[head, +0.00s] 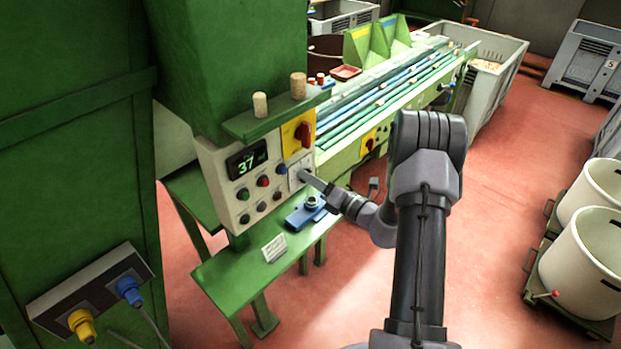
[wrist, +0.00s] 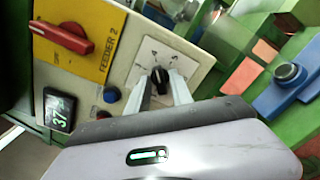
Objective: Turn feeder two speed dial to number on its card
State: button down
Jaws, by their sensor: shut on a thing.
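The feeder two control panel (head: 225,185) is a cream box on a green machine. In the wrist view a yellow plate (wrist: 98,35) on it reads FEEDER 2. The speed dial (wrist: 160,76) is a small black knob on a pale scale plate (wrist: 152,55). My gripper (wrist: 162,92) is shut on the dial, one finger on each side. The head view shows my gripper (head: 314,183) at the panel's right side, hiding the dial. A white card (head: 274,248) stands on the green bench below; its writing is too small to read.
A red rotary switch (wrist: 62,36) sits on the yellow plate. A display (head: 246,159) reads 37. A blue device (head: 306,212) lies on the green bench (head: 235,280). Two corks (head: 298,86) stand on the ledge above.

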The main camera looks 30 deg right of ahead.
jog(key=c, duration=1.4)
grip_release()
jog(key=shift+c, duration=0.2)
jog(key=v, duration=1.7)
jog(key=shift+s, duration=0.2)
